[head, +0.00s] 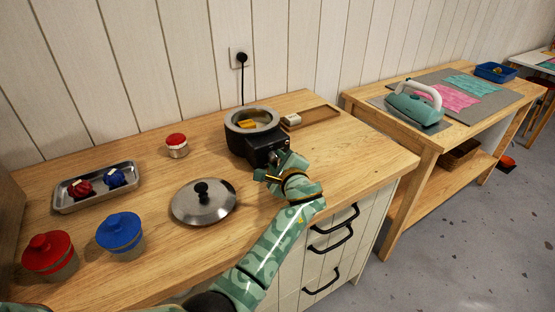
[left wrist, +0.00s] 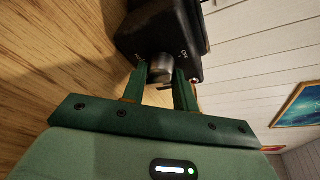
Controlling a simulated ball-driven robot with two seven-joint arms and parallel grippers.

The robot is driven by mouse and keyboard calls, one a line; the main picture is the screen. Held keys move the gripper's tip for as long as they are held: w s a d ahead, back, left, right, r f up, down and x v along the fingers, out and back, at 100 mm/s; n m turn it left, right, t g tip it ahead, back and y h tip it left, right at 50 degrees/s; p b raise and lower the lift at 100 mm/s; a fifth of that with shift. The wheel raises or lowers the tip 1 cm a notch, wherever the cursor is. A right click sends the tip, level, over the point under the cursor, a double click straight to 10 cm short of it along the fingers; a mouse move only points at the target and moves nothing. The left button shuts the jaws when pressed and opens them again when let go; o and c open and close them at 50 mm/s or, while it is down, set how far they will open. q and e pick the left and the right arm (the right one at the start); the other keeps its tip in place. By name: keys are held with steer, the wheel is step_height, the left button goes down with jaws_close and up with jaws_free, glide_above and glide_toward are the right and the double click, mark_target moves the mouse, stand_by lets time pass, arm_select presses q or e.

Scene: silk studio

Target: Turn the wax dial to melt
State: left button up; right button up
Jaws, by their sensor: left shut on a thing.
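The wax pot (head: 252,120) stands at the back of the wooden counter, with yellowish pieces (head: 246,124) in it. Its black control box (head: 264,148) faces the counter's front. In the head view my left gripper (head: 277,166) is at the front of the control box and hides the dial. My right gripper is not in view.
A metal lid (head: 203,203) lies in front of the pot. Red (head: 50,256) and blue (head: 121,235) lidded jars, a metal tray (head: 68,206) and a red-topped jar (head: 177,146) stand to the left. An iron (head: 415,108) rests on the farther table.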

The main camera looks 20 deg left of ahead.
arm_select(q)
steer(key=m+p, duration=0.1)
steer(key=m+g+p, duration=0.1)
steer(key=shift+r+p, duration=0.3)
steer(key=shift+f+m+g+y+p, duration=0.15)
steer(key=shift+m+g+y+p, duration=0.4)
steer(key=shift+m, duration=0.45)
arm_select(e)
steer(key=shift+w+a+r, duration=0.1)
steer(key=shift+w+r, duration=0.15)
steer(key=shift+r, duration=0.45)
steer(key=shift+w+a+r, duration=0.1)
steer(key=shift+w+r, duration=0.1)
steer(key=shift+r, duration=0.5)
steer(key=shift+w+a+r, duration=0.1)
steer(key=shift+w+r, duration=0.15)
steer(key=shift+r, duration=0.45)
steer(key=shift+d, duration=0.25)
arm_select(q)
steer(key=o, duration=1)
steer(key=shift+w+f, duration=0.1)
steer(key=shift+c, duration=0.2)
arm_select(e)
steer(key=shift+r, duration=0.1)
